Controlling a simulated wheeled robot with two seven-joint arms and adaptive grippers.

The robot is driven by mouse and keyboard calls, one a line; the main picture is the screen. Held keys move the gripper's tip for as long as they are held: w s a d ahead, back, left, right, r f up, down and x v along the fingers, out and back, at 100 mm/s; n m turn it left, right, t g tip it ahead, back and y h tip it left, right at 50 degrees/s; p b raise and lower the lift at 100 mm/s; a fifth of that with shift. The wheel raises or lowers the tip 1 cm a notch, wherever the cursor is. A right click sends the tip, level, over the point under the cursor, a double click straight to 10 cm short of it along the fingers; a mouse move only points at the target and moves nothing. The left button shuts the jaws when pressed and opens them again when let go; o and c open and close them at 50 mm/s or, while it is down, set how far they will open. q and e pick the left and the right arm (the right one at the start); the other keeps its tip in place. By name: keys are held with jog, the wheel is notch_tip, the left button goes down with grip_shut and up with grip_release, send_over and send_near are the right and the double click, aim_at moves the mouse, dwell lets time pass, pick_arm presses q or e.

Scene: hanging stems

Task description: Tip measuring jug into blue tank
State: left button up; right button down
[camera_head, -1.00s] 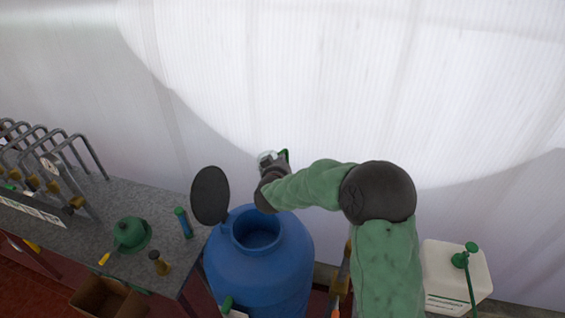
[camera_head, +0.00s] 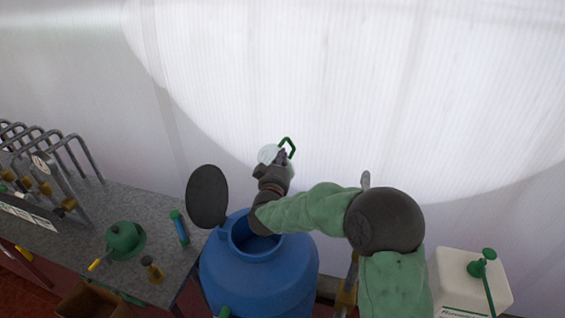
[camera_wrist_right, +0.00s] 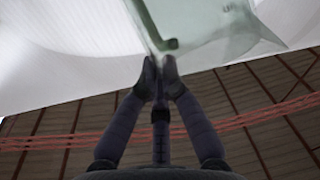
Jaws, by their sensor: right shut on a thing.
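The measuring jug (camera_head: 267,154) is clear and pale with a green handle (camera_head: 289,145). My right gripper (camera_head: 282,160) is shut on it, and holds it up beyond the tank's mouth, near the white wall. In the right wrist view the see-through jug (camera_wrist_right: 205,28) is above the closed fingertips (camera_wrist_right: 160,68). Whether it holds liquid, I cannot tell. The blue tank (camera_head: 245,285) stands below, its round mouth open and partly covered by my right forearm. Its dark lid (camera_head: 207,196) stands open on the left. My left gripper is not in view.
A grey bench (camera_head: 165,205) at left carries a green funnel-like item (camera_head: 124,238), a blue-green bottle (camera_head: 179,227), a small amber bottle (camera_head: 152,270) and a rack of bent metal tubes (camera_head: 75,150). A white canister (camera_head: 455,282) with green pump stands at right.

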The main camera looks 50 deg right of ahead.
jog(key=a+f+n+t+h+b, duration=0.2)
jog(key=a+f+n+t+b, duration=0.3)
jog(key=b, duration=1.5)
jog(key=f+n+t, duration=0.1)
jog(key=n+t, duration=0.2)
jog(key=shift+s+f+n+t, duration=0.15)
jog(key=shift+f+n+t, duration=0.15)
jog(key=shift+n+t, duration=0.1)
jog(key=shift+a, duration=0.1)
jog(key=f+n+t+b, duration=0.1)
jog(key=b, duration=0.2)
jog(key=a+f+n+t+y+b, duration=0.1)
jog(key=n+b, duration=0.1)
jog(key=f+n+t+y+b, duration=0.1)
jog(key=b, duration=0.2)
jog(key=shift+a+f+n+t+b, duration=0.15)
jog(key=shift+a+n+t+b, duration=0.15)
jog(key=shift+t+b, duration=0.1)
